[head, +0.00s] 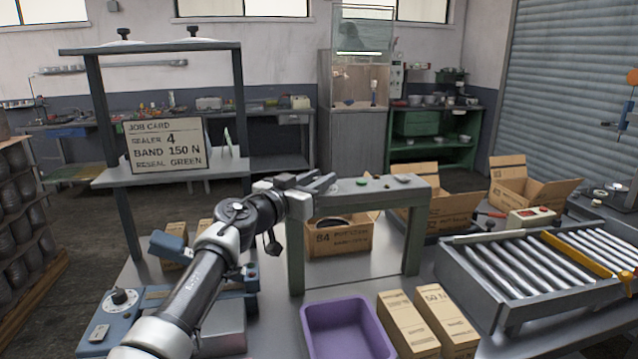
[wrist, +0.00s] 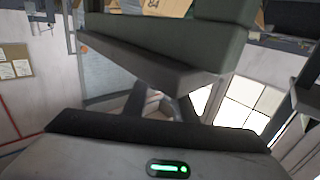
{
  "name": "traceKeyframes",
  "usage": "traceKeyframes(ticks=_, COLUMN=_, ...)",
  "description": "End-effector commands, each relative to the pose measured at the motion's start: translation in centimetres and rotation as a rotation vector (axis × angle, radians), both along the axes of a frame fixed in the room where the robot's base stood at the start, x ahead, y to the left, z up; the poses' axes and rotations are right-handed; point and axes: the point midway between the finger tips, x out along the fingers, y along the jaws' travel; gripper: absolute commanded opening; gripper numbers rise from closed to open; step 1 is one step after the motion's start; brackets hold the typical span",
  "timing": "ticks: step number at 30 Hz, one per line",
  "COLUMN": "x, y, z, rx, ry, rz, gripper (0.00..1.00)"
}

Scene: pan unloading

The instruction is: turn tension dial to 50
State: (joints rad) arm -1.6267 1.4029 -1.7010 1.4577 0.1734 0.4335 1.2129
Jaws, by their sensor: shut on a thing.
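The wrist view shows the bar (wrist: 150,62) across the dark fingers (wrist: 162,102).
A purple bin (head: 349,304) and tan cartons (head: 408,322) stand at the front of the bench. A roller conveyor (head: 520,268) and open boxes (head: 528,190) are to the right. A shelf post (head: 241,115) rises behind my arm.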

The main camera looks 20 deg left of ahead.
Motion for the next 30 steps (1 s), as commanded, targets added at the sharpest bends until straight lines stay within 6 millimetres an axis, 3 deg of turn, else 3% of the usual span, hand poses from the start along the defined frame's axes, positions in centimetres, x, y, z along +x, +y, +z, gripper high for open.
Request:
traceKeyframes(ticks=7, x=-0.03, y=-0.23, z=-0.58, rx=0.010, ry=-0.001, rz=0.154, gripper=0.02)
traceKeyframes(ticks=30, x=0.16, y=-0.55, z=0.35, rx=0.012, ry=-0.008, rz=0.712, gripper=0.02)
